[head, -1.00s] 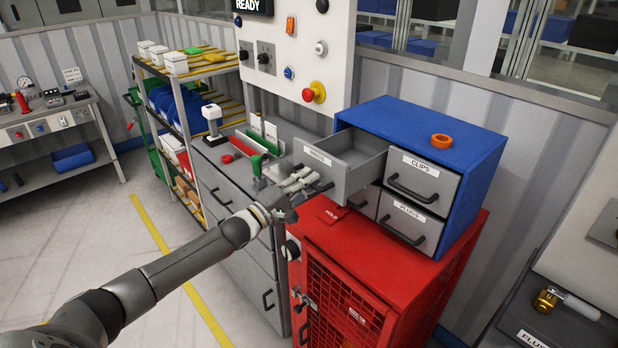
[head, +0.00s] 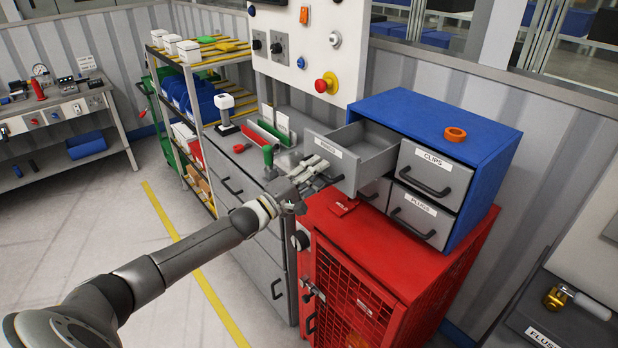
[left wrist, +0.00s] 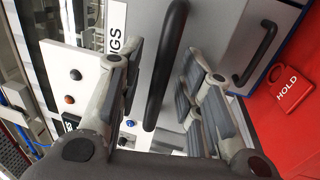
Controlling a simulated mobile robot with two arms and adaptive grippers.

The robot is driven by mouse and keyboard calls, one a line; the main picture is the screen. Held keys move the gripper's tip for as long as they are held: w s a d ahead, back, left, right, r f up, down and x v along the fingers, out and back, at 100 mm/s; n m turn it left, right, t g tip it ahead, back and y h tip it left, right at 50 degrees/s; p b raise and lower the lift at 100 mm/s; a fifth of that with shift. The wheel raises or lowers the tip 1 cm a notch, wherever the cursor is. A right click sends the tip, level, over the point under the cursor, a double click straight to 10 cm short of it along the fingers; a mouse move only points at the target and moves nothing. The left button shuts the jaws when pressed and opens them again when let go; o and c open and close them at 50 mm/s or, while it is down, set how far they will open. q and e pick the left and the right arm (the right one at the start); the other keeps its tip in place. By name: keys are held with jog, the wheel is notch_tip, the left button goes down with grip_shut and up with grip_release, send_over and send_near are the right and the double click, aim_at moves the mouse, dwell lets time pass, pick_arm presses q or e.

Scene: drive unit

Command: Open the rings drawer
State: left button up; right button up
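The rings drawer (head: 328,148) is the top left drawer of the blue cabinet (head: 440,112). It stands pulled well out, and its inside looks empty. My left gripper (head: 322,170) is at the drawer's front. In the left wrist view, the drawer's dark bar handle (left wrist: 167,70) runs between the fingers of the open gripper (left wrist: 161,82), with a gap visible on both sides. Part of the label (left wrist: 116,28) shows there, reading "NGS". The handle is mostly hidden by the fingers in the head view. My right gripper is out of view.
The closed clips drawer (head: 433,170) and plugs drawer (head: 420,217) are to the right. The cabinet stands on a red cage cabinet (head: 375,245) with a red HOLD tag (head: 344,206). An orange ring (head: 455,134) lies on top.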

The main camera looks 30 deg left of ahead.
pick_arm(q)
jog(key=v, duration=1.2)
jog(key=shift+f, duration=0.1)
dwell(0.4)
